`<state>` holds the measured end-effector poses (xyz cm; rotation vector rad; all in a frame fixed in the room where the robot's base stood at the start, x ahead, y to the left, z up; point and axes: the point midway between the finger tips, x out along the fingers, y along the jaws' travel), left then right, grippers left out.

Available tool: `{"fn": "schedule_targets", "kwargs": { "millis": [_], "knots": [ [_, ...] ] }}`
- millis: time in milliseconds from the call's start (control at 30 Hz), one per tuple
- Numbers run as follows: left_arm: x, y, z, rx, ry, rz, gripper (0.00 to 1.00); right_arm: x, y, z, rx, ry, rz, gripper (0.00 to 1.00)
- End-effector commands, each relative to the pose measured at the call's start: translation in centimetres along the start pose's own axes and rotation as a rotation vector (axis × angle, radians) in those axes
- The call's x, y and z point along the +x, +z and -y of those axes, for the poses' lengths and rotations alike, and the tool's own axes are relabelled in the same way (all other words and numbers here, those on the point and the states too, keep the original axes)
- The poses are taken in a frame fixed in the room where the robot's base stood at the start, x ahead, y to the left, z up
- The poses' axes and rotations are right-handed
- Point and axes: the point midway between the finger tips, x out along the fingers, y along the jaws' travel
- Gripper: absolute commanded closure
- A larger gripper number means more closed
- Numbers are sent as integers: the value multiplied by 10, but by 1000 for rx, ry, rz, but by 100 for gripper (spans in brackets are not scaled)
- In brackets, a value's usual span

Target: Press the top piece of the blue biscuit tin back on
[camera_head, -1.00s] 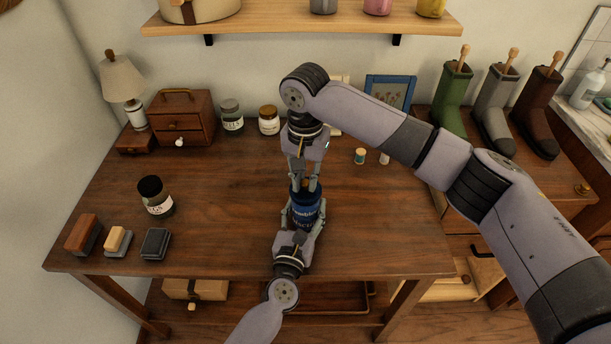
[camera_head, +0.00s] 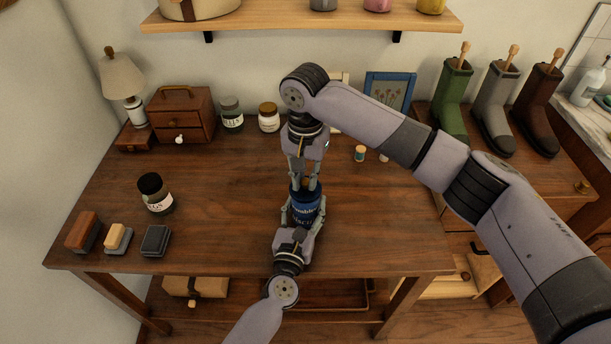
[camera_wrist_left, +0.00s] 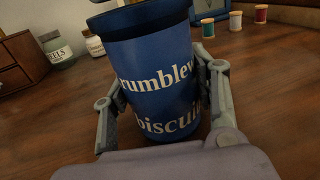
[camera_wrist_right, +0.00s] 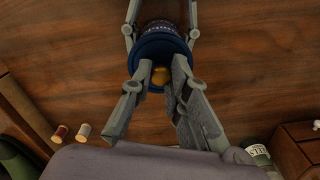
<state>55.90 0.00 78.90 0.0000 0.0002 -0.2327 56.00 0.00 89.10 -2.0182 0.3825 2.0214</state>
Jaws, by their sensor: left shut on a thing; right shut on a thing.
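The blue biscuit tin (camera_head: 308,212) stands upright on the wooden table, its white lettering facing my left wrist view (camera_wrist_left: 155,90). My left gripper (camera_head: 303,217) is shut around the tin's body, one finger on each side. My right gripper (camera_head: 305,184) points straight down from above and is shut on the golden knob (camera_wrist_right: 160,75) of the tin's blue top piece (camera_wrist_right: 148,52). The top piece is at the tin's mouth. The fingers partly hide it, and I cannot tell whether it sits fully down.
The wooden table (camera_head: 220,215) is clear around the tin. A dark-lidded jar (camera_head: 155,194) and several brushes or blocks stand at left. Jars, a small drawer chest (camera_head: 181,115) and thread spools (camera_head: 360,154) stand at the back. Boots (camera_head: 455,100) are at right.

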Motion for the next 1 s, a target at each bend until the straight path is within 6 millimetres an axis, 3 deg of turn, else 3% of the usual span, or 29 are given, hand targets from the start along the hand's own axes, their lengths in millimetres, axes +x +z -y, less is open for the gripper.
{"fn": "schedule_targets", "kwargs": {
  "millis": [333, 367, 400, 700, 900, 1000],
  "knots": [
    [0, -1, 0, -1, -1, -2, 69, 2, 0, 0, 0, 0, 0, 100],
    [0, -1, 0, -1, -1, -2, 69, 2, 0, 0, 0, 0, 0, 82],
    [0, -1, 0, -1, -1, -2, 69, 2, 0, 0, 0, 0, 0, 79],
    [0, -1, 0, -1, -1, -2, 69, 2, 0, 0, 0, 0, 0, 60],
    [0, -1, 0, -1, -1, -2, 69, 2, 0, 0, 0, 0, 0, 60],
    [0, -1, 0, -1, -1, -2, 69, 2, 0, 0, 0, 0, 0, 54]
  ]
}}
